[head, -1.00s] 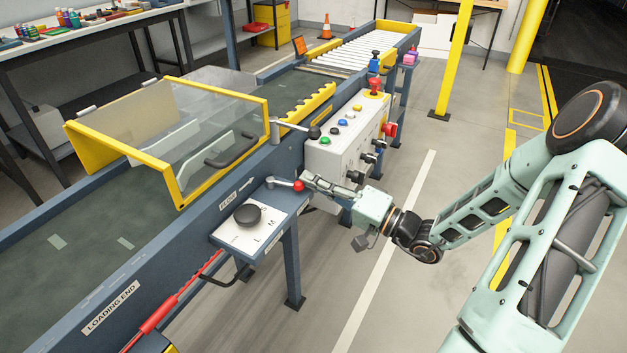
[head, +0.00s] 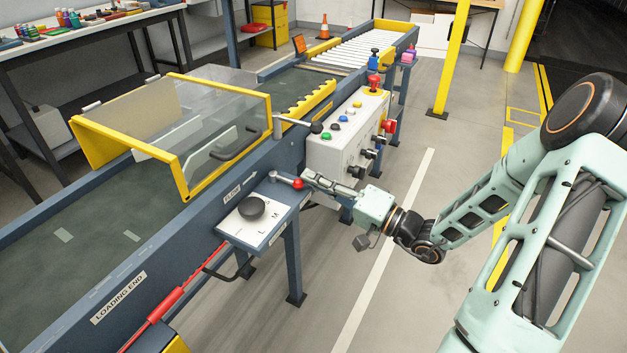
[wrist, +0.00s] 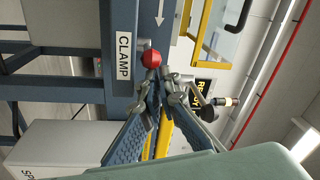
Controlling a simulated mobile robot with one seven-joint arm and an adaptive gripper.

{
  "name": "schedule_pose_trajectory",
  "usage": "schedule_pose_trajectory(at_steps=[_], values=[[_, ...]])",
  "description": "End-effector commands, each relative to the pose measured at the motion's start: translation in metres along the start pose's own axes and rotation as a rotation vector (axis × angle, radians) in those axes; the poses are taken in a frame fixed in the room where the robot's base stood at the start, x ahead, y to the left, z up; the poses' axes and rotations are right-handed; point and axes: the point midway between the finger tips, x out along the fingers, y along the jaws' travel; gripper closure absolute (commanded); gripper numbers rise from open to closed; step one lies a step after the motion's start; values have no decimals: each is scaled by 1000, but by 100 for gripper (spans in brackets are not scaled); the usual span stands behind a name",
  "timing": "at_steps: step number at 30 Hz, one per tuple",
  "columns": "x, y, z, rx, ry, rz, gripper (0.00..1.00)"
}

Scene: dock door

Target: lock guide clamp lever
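The clamp lever is a short grey arm with a red ball knob (head: 298,184), mounted at the conveyor's near side rail. It points right and slightly down in the head view. In the wrist view the red knob (wrist: 151,58) is beside the white CLAMP label (wrist: 124,57). My gripper (head: 306,178) is at the knob, coming from the right. In the wrist view my gripper's fingertips (wrist: 159,77) are together just below the knob, seemingly against it rather than around it. Exact contact is hard to tell.
A small shelf with a black dial (head: 251,207) stands just in front of the lever. A control box (head: 340,140) with buttons and knobs is close behind my gripper. A yellow-framed clear guard (head: 225,130) covers the belt. The floor to the right is open.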

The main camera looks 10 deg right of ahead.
Motion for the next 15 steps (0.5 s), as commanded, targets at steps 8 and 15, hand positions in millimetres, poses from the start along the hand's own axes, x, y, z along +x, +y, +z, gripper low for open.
schedule_pose_trajectory(at_steps=[8,15], values=[[2,0,14,13,-29,-2,100],[1,0,5,12,-27,-2,100]])
